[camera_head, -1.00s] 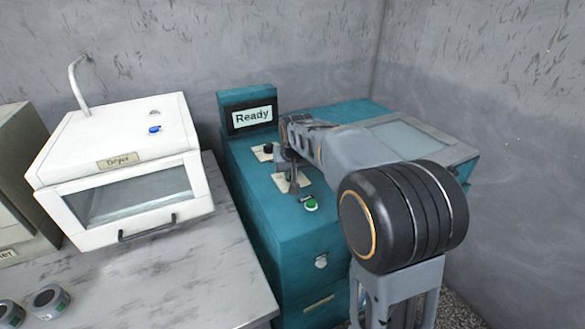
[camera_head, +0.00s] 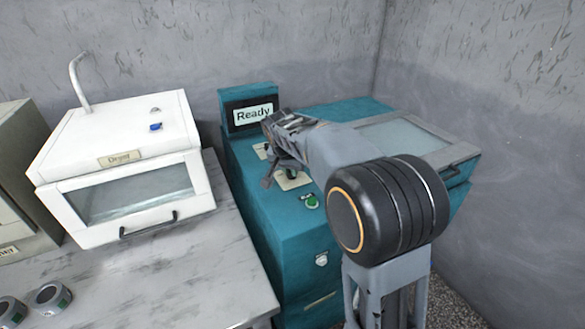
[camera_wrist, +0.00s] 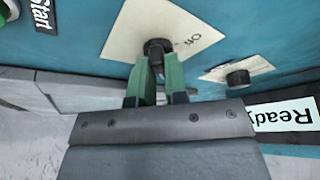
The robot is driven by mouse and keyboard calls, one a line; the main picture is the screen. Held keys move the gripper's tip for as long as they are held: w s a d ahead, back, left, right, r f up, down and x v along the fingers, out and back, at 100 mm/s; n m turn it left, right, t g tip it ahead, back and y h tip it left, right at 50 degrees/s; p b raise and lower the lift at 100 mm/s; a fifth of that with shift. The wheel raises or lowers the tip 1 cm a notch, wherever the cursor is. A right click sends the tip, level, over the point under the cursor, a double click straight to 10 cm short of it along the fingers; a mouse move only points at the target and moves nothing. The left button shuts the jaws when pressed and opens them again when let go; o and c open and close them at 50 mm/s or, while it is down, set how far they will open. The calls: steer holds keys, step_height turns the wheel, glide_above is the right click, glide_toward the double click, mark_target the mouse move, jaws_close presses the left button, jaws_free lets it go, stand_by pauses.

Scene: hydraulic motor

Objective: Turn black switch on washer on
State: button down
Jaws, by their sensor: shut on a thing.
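The teal washer (camera_head: 285,235) stands against the back wall. Its screen (camera_head: 254,113) reads "Ready". In the wrist view, the black switch (camera_wrist: 158,46) sits on a cream plate (camera_wrist: 125,38) with a short word beside it. My gripper (camera_wrist: 157,66) is shut on this switch, its green fingers on either side of it. In the head view, my wrist hides the switch, and only part of the plate (camera_head: 293,181) shows.
A second black knob (camera_wrist: 238,78) on its own cream plate is close to the right of my fingers. A green Start button (camera_head: 312,202) is in front. A white dryer (camera_head: 120,165) stands on the grey table (camera_head: 170,270) at left.

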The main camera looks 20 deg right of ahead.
steer(key=shift+s+f, duration=0.1)
steer(key=shift+f, duration=0.15)
steer(key=c, duration=1.1)
jaws_free()
steer(key=shift+c, duration=0.2)
steer(key=shift+r, duration=0.1)
steer(key=p+v, duration=0.1)
steer(key=v, duration=1.2)
steer(key=shift+r, duration=0.4)
